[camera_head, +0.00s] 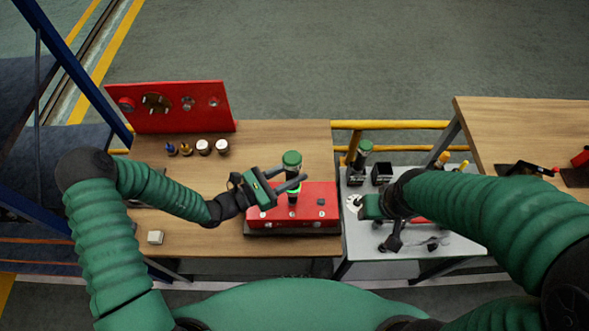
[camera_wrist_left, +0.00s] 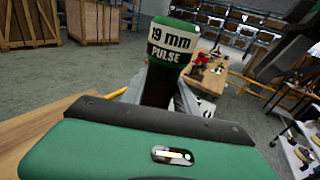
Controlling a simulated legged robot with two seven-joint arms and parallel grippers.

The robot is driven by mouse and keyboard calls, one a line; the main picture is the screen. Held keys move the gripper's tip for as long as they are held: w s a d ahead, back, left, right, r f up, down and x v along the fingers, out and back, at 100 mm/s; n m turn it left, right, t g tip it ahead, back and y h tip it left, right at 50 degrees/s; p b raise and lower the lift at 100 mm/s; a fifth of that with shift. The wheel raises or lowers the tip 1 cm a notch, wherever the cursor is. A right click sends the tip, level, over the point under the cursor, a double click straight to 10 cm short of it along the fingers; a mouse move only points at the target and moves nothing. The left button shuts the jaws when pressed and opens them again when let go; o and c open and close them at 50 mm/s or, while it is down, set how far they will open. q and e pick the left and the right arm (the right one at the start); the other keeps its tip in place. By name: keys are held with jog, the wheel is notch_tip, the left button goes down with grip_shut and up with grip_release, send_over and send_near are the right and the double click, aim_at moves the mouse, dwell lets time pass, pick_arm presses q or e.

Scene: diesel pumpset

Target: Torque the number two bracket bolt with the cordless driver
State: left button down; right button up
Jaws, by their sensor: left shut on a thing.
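My left gripper (camera_head: 290,184) is shut on the green and black cordless driver (camera_head: 292,160), which stands upright above the red bracket block (camera_head: 308,213). In the left wrist view the driver (camera_wrist_left: 172,42) carries a "19 mm PULSE" label, and its grip is between the fingers. A green glow shows low on the driver. The block has several small bolt heads on it; one (camera_head: 320,202) lies to the right of the driver. I cannot tell whether the driver's tip touches a bolt. My right gripper (camera_head: 370,207) is over the grey cart; its fingers are not clear.
A second green-topped tool (camera_head: 363,150) stands in a holder on the grey cart (camera_head: 432,258), beside a black box (camera_head: 381,173). A red upright panel (camera_head: 170,107) and several small cups (camera_head: 203,147) are at the bench's back left. Another wooden table (camera_head: 520,125) is at right.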

pick_arm(q)
jog(key=shift+a+r, duration=0.1)
jog(key=shift+a, duration=0.3)
jog(key=shift+d+r, duration=0.1)
jog(key=shift+d, duration=0.4)
jog(key=shift+s+d, duration=0.1)
jog(key=shift+d, duration=0.15)
pick_arm(e)
jog(key=shift+r, duration=0.2)
pick_arm(q)
jog(key=shift+a+p, duration=0.3)
jog(key=shift+a, duration=0.5)
pick_arm(e)
jog(key=shift+a+r, duration=0.2)
jog(key=shift+a, duration=0.1)
pick_arm(q)
jog(key=shift+d, duration=0.25)
pick_arm(e)
jog(key=shift+d, duration=0.2)
